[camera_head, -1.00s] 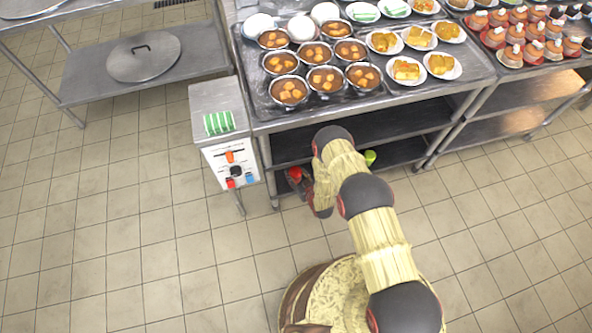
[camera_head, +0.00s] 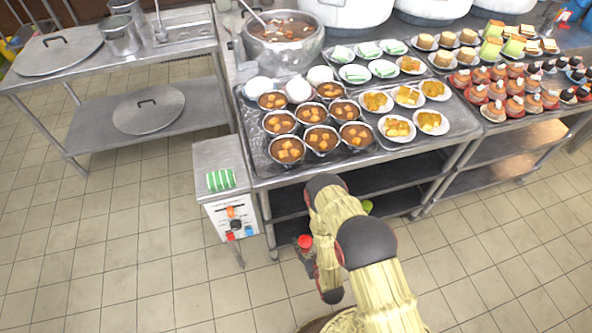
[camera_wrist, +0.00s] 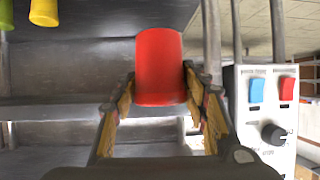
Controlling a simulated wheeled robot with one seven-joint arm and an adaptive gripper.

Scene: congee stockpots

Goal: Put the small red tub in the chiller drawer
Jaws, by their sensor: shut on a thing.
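The small red tub (camera_wrist: 160,65) is held between the two fingers of my gripper (camera_wrist: 160,88) in the wrist view. The fingers touch its sides and nothing is under it there. In the head view the red tub (camera_head: 305,241) shows just in front of the steel table's lower shelves, right of the control box. My gripper (camera_head: 305,250) is small and partly hidden by my arm in that view. I cannot make out a chiller drawer in either view.
A yellow tub (camera_wrist: 43,12) and a green tub (camera_wrist: 5,14) stand on the shelf. The control box (camera_wrist: 268,120), with switches and a knob, is close on the right. Bowls and plates crowd the table top (camera_head: 262,181). The tiled floor (camera_head: 130,250) at left is clear.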

